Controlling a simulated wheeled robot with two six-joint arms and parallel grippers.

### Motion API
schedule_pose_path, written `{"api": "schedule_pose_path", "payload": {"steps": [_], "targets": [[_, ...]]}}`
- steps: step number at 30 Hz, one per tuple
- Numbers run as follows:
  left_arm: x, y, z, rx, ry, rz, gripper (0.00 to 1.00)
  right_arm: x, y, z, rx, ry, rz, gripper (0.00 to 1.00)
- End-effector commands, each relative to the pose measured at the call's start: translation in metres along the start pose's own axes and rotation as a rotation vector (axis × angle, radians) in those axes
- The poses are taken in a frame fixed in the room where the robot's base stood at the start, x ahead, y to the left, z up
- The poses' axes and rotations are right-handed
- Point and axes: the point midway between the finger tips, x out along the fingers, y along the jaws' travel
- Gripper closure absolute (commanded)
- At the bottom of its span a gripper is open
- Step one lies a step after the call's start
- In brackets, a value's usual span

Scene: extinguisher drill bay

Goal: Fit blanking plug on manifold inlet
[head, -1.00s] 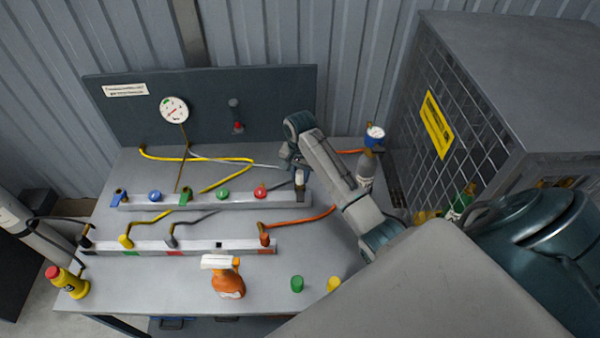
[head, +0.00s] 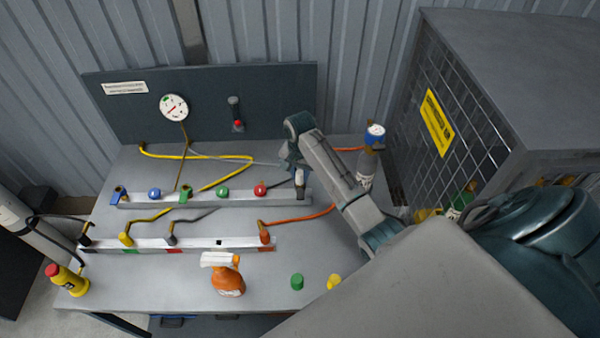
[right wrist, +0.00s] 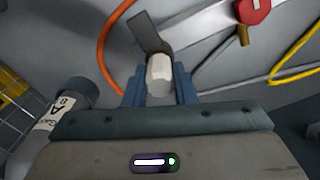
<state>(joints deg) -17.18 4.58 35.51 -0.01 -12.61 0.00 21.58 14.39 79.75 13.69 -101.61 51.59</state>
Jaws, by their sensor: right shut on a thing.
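My right gripper (head: 299,168) reaches in over the right end of the upper manifold rail (head: 235,199). Its blue fingers are shut on a white plug (right wrist: 159,75), which also shows as a small pale piece under the gripper in the head view (head: 301,177). In the right wrist view a dark grey end plate (right wrist: 150,36) stands just beyond the plug, at the rail's right end. I cannot tell whether the plug touches the plate or sits on the inlet; the inlet opening is hidden. My left gripper is in no view.
The upper rail carries several coloured valve knobs, a red one (head: 261,190) nearest. An orange hose (head: 310,216) and a grey bottle (head: 366,170) are close to my right arm. A lower rail (head: 200,245), a spray bottle (head: 228,280) and green cap (head: 297,282) stand in front.

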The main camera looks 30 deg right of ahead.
Motion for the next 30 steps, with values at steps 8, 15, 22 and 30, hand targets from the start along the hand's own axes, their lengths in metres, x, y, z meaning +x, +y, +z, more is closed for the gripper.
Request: {"api": "schedule_pose_path", "payload": {"steps": [8, 15, 22, 30], "targets": [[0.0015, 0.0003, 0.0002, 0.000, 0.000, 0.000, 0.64, 0.0060, 0.0003, 0.0004, 0.000, -0.001, 0.001, 0.99], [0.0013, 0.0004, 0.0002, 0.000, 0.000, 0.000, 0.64, 0.0062, 0.0005, 0.0006, 0.000, -0.002, 0.002, 0.72], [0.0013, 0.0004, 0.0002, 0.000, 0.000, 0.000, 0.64, 0.0057, 0.0003, 0.0004, 0.000, -0.001, 0.001, 0.50], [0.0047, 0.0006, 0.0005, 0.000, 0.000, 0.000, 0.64, -0.0006, -0.0005, -0.0007, 0.000, 0.002, -0.002, 0.50]]}}
